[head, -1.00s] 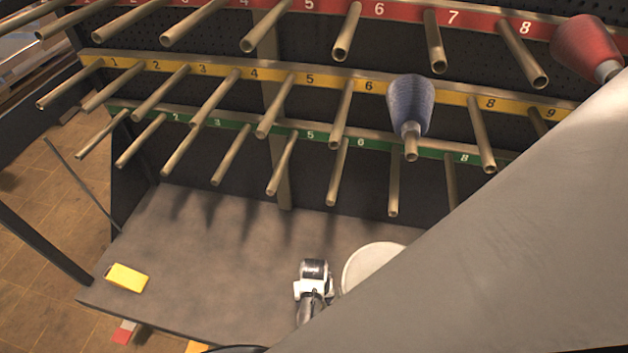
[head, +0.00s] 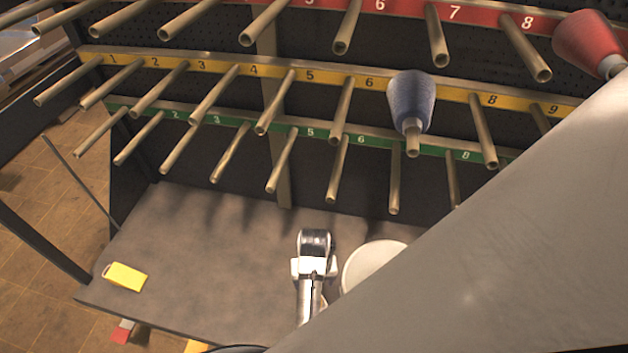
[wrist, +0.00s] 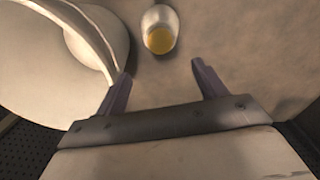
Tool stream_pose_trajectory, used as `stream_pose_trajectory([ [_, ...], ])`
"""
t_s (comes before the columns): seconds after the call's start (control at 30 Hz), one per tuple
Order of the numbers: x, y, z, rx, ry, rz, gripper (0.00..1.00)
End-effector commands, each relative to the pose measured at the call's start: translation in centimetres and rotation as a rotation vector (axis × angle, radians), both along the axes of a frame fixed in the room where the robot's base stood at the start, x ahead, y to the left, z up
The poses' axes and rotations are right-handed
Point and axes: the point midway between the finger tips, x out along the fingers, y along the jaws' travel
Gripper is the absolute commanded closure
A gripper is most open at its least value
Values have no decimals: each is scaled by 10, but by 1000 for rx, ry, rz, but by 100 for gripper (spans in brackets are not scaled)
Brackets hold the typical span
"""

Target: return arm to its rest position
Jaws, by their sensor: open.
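My gripper (wrist: 161,78) shows in the wrist view, its two dark fingers apart with nothing between them. A small pale cup-shaped thing (wrist: 160,22) with a yellow inside lies beyond the fingertips, apart from them. A white round thing (wrist: 45,65) is at the left of the wrist view; it seems to be the white round container (head: 372,266) on the table in the head view. The fingers cannot be made out in the head view.
Rows of pegs stick out from the red, yellow (head: 225,68) and green rails above the table (head: 215,265). A blue cone (head: 412,98) and a red cone (head: 590,42) hang there. A yellow block (head: 126,277) lies at the table's left. The table's left middle is clear.

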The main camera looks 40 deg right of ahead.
Motion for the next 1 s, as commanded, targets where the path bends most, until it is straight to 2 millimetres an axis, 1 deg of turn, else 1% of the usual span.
stream_pose_trajectory([
  [0.13,0,0,7,0,0,0,29],
  [0.73,2,0,7,-3,-4,3,29],
  [0.77,8,1,9,-12,-17,13,29],
  [0.87,43,6,22,-71,-100,68,29],
  [0.97,99,22,48,-155,-241,153,29],
  [1.0,123,31,61,-191,-308,192,29],
])
